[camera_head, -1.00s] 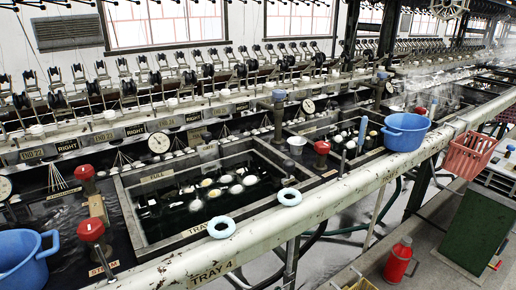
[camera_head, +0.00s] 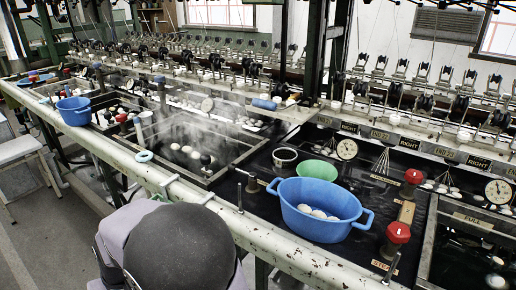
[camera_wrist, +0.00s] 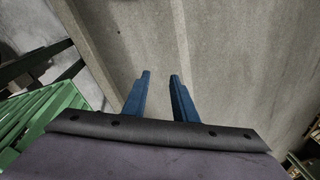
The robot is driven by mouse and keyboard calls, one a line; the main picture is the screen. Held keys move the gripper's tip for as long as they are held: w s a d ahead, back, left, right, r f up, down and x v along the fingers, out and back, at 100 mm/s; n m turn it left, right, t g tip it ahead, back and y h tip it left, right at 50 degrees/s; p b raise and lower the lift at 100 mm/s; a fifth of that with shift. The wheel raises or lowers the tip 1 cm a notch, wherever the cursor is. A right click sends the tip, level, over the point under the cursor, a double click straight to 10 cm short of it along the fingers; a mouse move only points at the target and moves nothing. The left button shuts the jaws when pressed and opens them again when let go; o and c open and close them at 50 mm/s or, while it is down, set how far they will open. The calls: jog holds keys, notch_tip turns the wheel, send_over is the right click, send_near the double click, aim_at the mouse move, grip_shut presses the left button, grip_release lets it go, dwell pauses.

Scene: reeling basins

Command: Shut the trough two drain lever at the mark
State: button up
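My gripper (camera_wrist: 160,97) shows in the wrist view with two blue fingers apart and nothing between them, above bare grey floor. In the head view only my dark rounded arm part shows at the bottom; the fingertips are out of sight. A thin upright rod (camera_head: 240,197) stands on the trough edge left of the large blue basin, with a dark fitting (camera_head: 252,183) beside it. I cannot tell whether either is the drain lever, and no trough two label or mark is readable. A steaming trough (camera_head: 190,178) lies left of them.
The blue basin (camera_head: 290,203) holds pale cocoons; a green bowl (camera_head: 318,169) is behind it. Red valve knobs (camera_head: 397,232) and (camera_head: 413,177) stand to its right. A pale rail (camera_head: 265,235) runs along the front. A green slatted crate (camera_wrist: 40,118) is at left in the wrist view.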

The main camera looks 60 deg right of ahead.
jog(key=w+d+r+m+t+y+p, duration=0.1)
jog(key=w+d+r+m+t+p, duration=0.1)
jog(key=w+r+m+p, duration=0.5)
jog(key=w+d+r+t+p, duration=0.1)
jog(key=w+d+r+p, duration=0.15)
jog(key=w+r, duration=0.65)
jog(key=n+g+h+p, duration=0.45)
jog(key=n+p, duration=0.75)
jog(key=p, duration=0.7)
send_near(239, 170)
jog(key=shift+p+x, duration=1.4)
jog(key=shift+x, duration=2.65)
jog(key=shift+d, duration=0.1)
grip_shut()
